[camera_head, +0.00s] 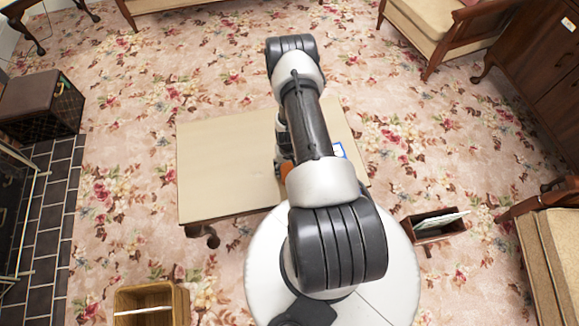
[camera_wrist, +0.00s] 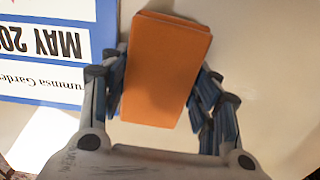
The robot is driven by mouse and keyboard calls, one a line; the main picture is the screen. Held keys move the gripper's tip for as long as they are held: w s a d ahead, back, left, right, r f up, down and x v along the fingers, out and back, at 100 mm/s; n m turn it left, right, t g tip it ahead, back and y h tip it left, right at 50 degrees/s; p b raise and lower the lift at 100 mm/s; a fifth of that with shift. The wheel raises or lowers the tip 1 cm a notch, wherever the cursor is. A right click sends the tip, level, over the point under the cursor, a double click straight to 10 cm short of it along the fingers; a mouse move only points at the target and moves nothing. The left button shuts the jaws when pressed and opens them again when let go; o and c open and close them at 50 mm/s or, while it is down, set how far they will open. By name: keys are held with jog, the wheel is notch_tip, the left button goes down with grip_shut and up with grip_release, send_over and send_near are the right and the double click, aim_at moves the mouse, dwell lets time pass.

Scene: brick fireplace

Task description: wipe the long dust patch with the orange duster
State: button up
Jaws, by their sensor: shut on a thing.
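The orange duster (camera_wrist: 167,70) is a block between the two fingers of my gripper (camera_wrist: 163,88) in the wrist view. My gripper is shut on it. In the head view only a small orange piece of the duster (camera_head: 286,168) shows beside my arm, which hides most of the gripper. The duster is over the pale table top (camera_head: 225,160); I cannot tell whether it touches the surface. I cannot make out the long dust patch in either view; part of the table is hidden by my arm.
A white and blue printed sheet (camera_wrist: 45,45) lies on the table left of the duster in the wrist view. A wooden basket (camera_head: 150,305), a dark cabinet (camera_head: 42,105) and a magazine holder (camera_head: 435,226) stand on the floral carpet. The table's left half looks clear.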

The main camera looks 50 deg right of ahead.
aim_at(252, 178)
jog(key=shift+w+a, duration=0.45)
jog(key=shift+a, duration=0.2)
jog(key=shift+w+a, duration=0.4)
jog(key=shift+a, duration=0.25)
jog(key=shift+w+a, duration=0.55)
jog(key=shift+a, duration=0.25)
jog(key=shift+w+a, duration=0.5)
jog(key=shift+a, duration=0.25)
jog(key=shift+w+a, duration=0.6)
jog(key=shift+a, duration=0.2)
jog(key=shift+w+a, duration=0.55)
jog(key=shift+a, duration=0.25)
jog(key=shift+w+a+f, duration=0.1)
jog(key=shift+w+a, duration=0.4)
jog(key=shift+a, duration=0.3)
jog(key=shift+w+a+f, duration=0.1)
jog(key=shift+w+a, duration=0.35)
jog(key=shift+a, duration=0.3)
jog(key=shift+r, duration=0.1)
jog(key=shift+r+p, duration=1.9)
jog(key=shift+r, duration=1.1)
jog(key=shift+r+p, duration=0.85)
jog(key=shift+r, duration=0.65)
